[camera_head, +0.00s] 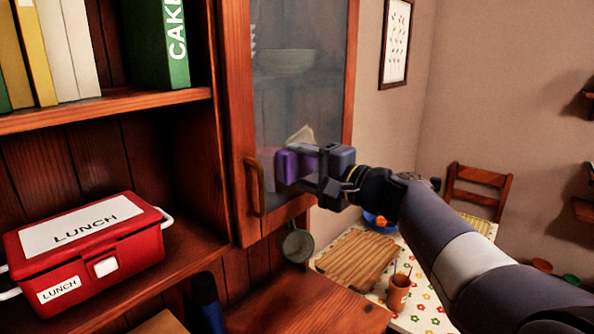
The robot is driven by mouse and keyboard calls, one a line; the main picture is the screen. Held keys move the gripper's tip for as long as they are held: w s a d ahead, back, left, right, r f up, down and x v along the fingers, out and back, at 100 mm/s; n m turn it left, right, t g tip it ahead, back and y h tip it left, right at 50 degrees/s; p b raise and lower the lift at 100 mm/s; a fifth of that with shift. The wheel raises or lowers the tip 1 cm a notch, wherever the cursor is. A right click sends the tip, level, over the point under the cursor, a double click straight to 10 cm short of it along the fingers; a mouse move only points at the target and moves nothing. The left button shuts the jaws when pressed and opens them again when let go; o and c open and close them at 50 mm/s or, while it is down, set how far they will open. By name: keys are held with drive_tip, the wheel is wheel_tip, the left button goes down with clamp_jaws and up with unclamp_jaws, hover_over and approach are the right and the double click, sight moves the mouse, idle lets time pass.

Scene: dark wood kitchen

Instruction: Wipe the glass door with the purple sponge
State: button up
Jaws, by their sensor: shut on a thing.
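The glass door (290,95) is a cabinet door with a wooden frame and a vertical handle (254,187) at its lower left. Its pane looks hazy, and crockery shows dimly behind it. My gripper (312,165) is shut on the purple sponge (290,165) in front of the lower part of the pane. The sponge is at or very near the glass; I cannot tell whether it touches. Part of the sponge is hidden by the gripper fingers.
A red lunch box (85,250) stands on the open shelf at left, below books (172,45). A wooden counter (300,305) lies below the door. At right are a table with a cutting board (357,262), a cup (399,292) and a chair (478,185).

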sight(313, 138)
drive_tip(key=shift+w+d+r, duration=0.75)
drive_tip(key=shift+w+d, duration=2)
drive_tip(key=shift+w, duration=0.85)
drive_tip(key=shift+s+a+b, duration=0.85)
drive_tip(key=shift+s+a, duration=0.2)
drive_tip(key=shift+s, duration=0.3)
drive_tip(key=shift+s+a+b, duration=0.8)
drive_tip(key=shift+s+a, duration=0.3)
drive_tip(key=shift+s, duration=0.2)
drive_tip(key=shift+s+a+b, duration=0.85)
drive_tip(key=shift+s+a, duration=0.2)
drive_tip(key=shift+s, duration=0.3)
drive_tip(key=shift+s+a, duration=0.1)
drive_tip(key=shift+s, duration=0.05)
drive_tip(key=shift+s+r+p, duration=0.1)
drive_tip(key=shift+r+p, duration=0.45)
drive_tip(key=shift+r, duration=0.35)
drive_tip(key=shift+w+d+f+p, duration=0.1)
drive_tip(key=shift+w+d+p, duration=0.15)
drive_tip(key=shift+w+d, duration=1)
drive_tip(key=shift+w+d+p, duration=0.2)
drive_tip(key=shift+w+d, duration=0.75)
drive_tip(key=shift+w, duration=0.65)
drive_tip(key=shift+w+d+f+p, duration=0.1)
drive_tip(key=shift+w+d+p, duration=0.15)
drive_tip(key=shift+w+d, duration=1)
drive_tip(key=shift+w+a, duration=0.15)
